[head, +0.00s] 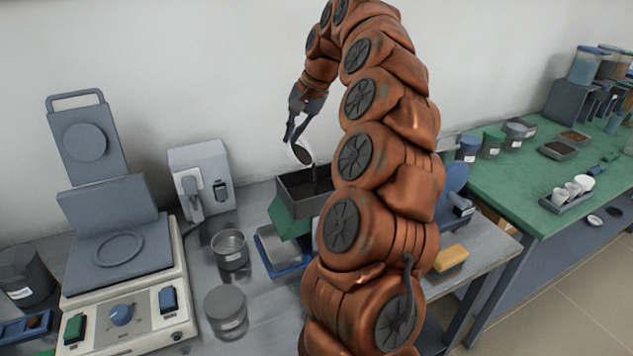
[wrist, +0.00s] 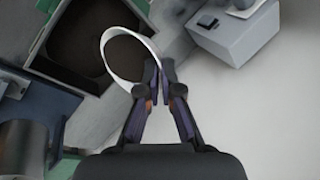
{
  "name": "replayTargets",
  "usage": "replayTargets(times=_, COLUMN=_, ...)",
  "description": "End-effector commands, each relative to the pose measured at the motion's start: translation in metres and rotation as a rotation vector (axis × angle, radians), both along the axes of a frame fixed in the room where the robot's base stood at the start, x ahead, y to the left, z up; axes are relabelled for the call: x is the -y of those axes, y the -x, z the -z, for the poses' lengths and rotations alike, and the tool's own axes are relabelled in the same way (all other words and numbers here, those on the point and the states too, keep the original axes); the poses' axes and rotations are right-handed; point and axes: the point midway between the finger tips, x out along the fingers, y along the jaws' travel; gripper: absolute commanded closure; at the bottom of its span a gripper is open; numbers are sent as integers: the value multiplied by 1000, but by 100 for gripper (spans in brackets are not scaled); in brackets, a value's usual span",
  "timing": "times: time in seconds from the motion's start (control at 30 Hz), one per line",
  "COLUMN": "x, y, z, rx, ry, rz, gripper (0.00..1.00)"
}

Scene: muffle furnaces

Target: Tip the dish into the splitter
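The dish (head: 303,153) is small and round with a white rim and a dark inside. My gripper (head: 294,137) is shut on its rim and holds it steeply tilted above the splitter (head: 285,219). The splitter has a green body and a dark, open-topped hopper. A thin dark streak runs from below the dish into the hopper, like falling material. In the wrist view my fingertips (wrist: 163,73) pinch the right side of the dish's rim (wrist: 104,55), and the hopper lies behind it. My arm hides the splitter's right side in the head view.
A blue-rimmed tray (head: 268,262) sits at the splitter's foot. A metal cup (head: 230,250) and a lidded tin (head: 226,306) stand to its left. A balance (head: 120,250) and a grey device (head: 200,180) are further left. A green table (head: 500,185) stands at right.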

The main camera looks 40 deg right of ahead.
Motion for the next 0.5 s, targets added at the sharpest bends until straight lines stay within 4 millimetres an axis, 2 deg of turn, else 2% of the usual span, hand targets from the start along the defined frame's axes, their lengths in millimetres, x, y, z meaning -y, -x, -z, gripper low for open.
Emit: replayTargets(times=0.5, x=3, y=5, z=-1, rx=57, ry=-46, rz=-1, gripper=100)
